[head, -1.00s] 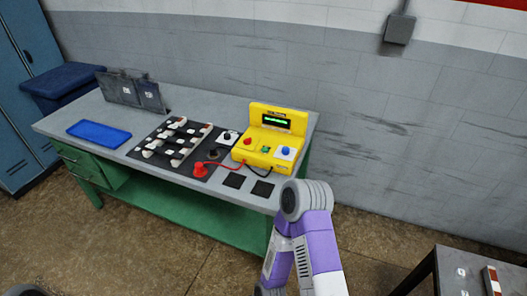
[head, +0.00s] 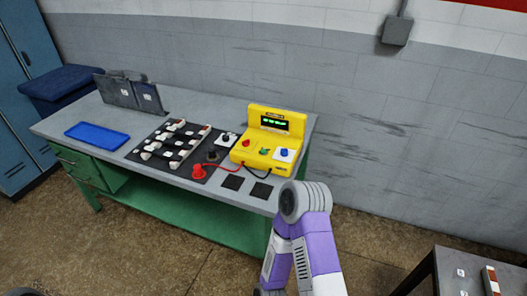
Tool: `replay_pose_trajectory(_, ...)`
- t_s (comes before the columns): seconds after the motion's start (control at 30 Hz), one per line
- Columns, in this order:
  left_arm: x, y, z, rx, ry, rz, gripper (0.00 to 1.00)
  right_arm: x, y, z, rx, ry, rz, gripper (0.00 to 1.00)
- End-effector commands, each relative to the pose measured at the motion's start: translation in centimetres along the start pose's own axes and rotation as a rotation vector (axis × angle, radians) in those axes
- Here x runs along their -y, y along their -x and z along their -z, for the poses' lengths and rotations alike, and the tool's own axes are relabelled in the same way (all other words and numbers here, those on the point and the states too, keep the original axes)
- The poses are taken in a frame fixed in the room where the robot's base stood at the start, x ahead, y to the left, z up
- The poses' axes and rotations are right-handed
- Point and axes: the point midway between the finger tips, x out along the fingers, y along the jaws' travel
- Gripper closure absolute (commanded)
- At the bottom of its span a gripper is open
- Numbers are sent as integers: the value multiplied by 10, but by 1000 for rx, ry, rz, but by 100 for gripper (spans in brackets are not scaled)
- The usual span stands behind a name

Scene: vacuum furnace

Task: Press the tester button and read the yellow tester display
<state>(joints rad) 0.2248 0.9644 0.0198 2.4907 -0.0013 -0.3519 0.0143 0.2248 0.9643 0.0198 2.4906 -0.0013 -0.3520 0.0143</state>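The yellow tester (head: 270,165) stands at the right end of the workbench. Its display (head: 275,123) shows a few short green characters, too small to read. On its sloped top are a red knob (head: 246,143), a green part (head: 264,151) and a blue button (head: 284,153) on a white square. A red lead (head: 222,167) runs from the tester to a red probe (head: 199,172) standing on the bench; a dark lead also shows at its front. Neither gripper is in view; a purple and grey link of my arm rises in front of the bench's right end.
On the grey workbench (head: 205,107) are a blue tray (head: 97,131), a black mat with several white-and-dark parts (head: 172,145), and dark upright panels (head: 132,92). Another table (head: 435,265) stands lower right.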

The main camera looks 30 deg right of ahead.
Motion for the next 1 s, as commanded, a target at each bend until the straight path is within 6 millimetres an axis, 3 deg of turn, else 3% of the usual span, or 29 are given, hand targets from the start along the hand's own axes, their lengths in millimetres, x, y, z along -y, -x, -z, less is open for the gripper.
replay_pose_trajectory(0.03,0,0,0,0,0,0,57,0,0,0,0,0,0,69)
replay_pose_trajectory(0.23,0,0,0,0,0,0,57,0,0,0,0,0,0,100)
replay_pose_trajectory(1.0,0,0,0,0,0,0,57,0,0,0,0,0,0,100)
